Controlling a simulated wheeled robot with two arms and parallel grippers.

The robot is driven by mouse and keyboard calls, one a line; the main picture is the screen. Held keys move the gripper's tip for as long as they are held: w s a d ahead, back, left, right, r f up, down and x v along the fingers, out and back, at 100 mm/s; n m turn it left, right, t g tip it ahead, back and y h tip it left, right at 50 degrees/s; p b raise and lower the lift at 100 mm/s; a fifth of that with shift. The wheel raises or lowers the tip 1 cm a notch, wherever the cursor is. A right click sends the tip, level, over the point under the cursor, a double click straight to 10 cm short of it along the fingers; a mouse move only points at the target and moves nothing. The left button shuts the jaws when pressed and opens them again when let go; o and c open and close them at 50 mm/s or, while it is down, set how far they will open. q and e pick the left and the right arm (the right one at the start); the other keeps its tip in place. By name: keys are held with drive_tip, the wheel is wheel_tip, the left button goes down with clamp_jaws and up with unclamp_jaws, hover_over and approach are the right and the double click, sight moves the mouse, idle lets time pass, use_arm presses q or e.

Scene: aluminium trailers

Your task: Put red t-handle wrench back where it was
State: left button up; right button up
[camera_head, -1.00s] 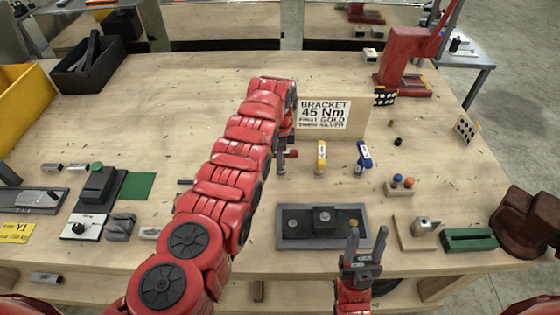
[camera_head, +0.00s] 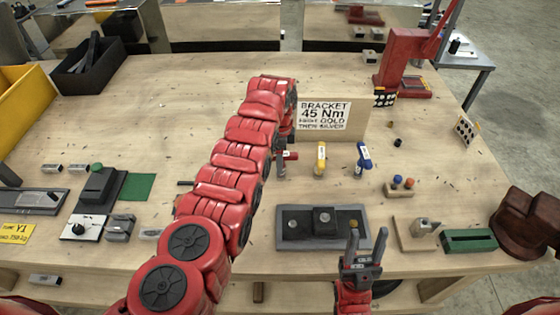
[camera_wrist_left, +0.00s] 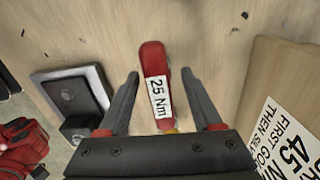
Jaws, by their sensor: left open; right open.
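The red t-handle wrench (camera_head: 289,155) stands beside the bracket sign, partly hidden by my left arm in the head view. In the left wrist view its red handle (camera_wrist_left: 154,62) carries a "25 Nm" label. My left gripper (camera_wrist_left: 160,73) is open, with one finger on each side of the handle. My right gripper (camera_head: 363,246) is open and empty at the front edge of the table, in front of the grey tray.
A yellow wrench (camera_head: 320,158) and a blue wrench (camera_head: 363,158) stand to the right of the red one. The bracket sign board (camera_head: 345,118) is just behind them. A grey tray (camera_head: 290,239) with blocks lies in front. The back middle of the table (camera_head: 200,85) is clear.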

use_arm(q)
wheel_tip(320, 180, up, 10)
drive_tip(key=b, duration=0.2)
drive_tip(key=shift+f+b, duration=0.2)
drive_tip(key=shift+b, duration=0.15)
drive_tip(key=shift+r, duration=0.5)
